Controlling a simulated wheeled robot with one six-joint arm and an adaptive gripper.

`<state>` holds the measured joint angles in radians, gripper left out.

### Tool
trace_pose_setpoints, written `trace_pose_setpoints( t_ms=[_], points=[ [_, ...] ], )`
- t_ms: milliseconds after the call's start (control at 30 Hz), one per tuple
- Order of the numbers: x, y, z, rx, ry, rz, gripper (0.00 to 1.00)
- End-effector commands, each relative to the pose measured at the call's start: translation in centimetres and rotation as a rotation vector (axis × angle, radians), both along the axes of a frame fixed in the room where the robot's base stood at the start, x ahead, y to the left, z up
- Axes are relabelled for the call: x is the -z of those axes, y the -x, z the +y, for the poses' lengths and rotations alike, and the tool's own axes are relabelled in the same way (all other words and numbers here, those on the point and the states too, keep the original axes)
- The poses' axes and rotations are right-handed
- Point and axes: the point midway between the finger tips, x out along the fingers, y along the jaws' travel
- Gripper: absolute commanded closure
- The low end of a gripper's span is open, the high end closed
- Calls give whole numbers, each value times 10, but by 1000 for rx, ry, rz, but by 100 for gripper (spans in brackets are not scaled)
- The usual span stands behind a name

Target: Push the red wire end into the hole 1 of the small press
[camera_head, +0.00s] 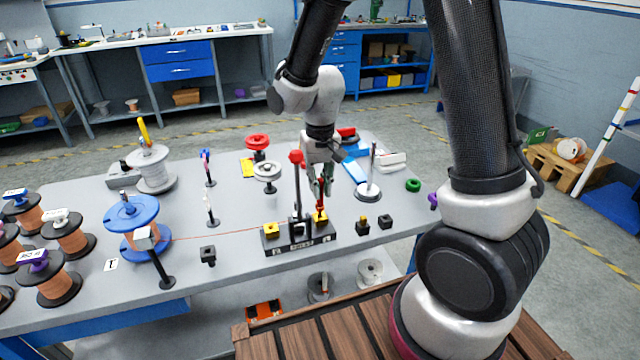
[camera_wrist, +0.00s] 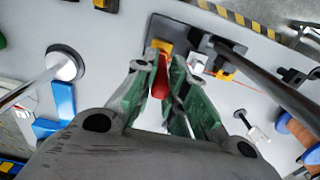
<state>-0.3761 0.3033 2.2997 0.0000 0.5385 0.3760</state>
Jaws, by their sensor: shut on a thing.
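The small press (camera_head: 285,247) is a dark base on the grey table, with a yellow block at each end and a lever with a red knob (camera_head: 296,157). My gripper (camera_head: 320,190) points down over its right yellow block (camera_head: 321,226). It is shut on the red wire end (camera_head: 320,210). In the wrist view the red wire end (camera_wrist: 160,82) sits between the green fingers of my gripper (camera_wrist: 163,68). Its tip is at or just above the yellow block (camera_wrist: 164,46). The hole is hidden, so I cannot tell whether the tip is inside it.
A blue spool (camera_head: 132,212) stands left, with a thin copper wire running towards the press. Small black blocks (camera_head: 386,221) and a round-based stand (camera_head: 368,192) are to the right. The table's front edge is close.

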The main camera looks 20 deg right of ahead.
Motion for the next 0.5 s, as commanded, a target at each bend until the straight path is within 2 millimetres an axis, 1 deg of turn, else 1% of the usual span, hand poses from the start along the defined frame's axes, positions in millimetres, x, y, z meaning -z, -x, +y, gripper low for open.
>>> trace_pose_setpoints(
  t_ms=[500],
  points=[
    [6,0,0,0,0,1,100]
  ],
)
